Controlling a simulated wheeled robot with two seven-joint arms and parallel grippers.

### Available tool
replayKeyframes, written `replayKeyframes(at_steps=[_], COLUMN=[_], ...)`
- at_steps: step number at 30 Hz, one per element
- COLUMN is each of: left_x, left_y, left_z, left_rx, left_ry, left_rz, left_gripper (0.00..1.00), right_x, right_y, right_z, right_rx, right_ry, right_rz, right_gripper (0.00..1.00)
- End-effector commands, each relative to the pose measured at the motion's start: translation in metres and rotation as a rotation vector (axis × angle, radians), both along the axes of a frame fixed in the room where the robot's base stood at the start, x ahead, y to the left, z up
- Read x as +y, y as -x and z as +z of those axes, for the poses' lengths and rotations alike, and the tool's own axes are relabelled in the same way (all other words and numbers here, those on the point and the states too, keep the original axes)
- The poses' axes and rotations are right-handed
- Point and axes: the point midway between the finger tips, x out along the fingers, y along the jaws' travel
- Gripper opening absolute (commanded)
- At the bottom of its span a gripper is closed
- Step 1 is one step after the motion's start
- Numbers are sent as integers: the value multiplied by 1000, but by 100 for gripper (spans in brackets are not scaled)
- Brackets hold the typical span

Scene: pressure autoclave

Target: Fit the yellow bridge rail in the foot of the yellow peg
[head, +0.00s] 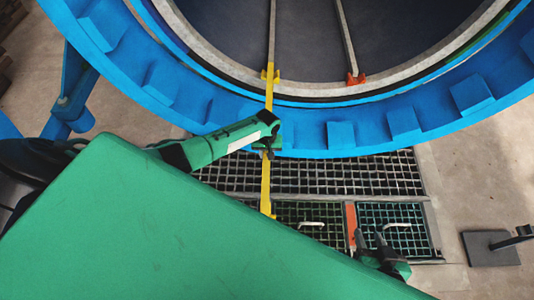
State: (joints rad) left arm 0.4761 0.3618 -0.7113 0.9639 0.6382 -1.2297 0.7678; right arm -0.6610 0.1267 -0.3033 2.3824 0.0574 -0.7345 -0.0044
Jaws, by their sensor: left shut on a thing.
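The yellow bridge rail (266,185) runs upright in the picture, from the grating up over the blue autoclave rim. My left gripper (268,146) is shut on it at about mid-length. A yellow cross-shaped fitting (270,74) sits at the inner rim, at the end of a thin rail inside the vessel. The rail's upper end meets this fitting in the picture; I cannot tell whether it is seated. Its lower end shows a small yellow widening near my green body. My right gripper (370,243) is low, near a red-orange bar; its jaws are unclear.
The blue autoclave ring (370,125) fills the top. A second inner rail ends at a red-orange fitting (355,79). The red-orange bar (350,222) lies over the floor grating (335,175) between handled panels. A dark stand (490,247) is at right. My green body hides the lower left.

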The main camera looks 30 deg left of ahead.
Motion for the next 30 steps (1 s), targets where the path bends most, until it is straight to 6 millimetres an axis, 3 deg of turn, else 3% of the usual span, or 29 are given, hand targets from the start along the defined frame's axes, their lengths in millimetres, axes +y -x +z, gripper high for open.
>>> replayKeyframes(at_steps=[30], left_x=[0], left_y=[-1], left_z=[-6], left_rx=[-3], left_ry=[2], left_rz=[0], left_gripper=[0], right_x=[0], right_y=[0], right_z=[-1], right_rx=[0], right_ry=[0], right_rz=[0], right_gripper=[36])
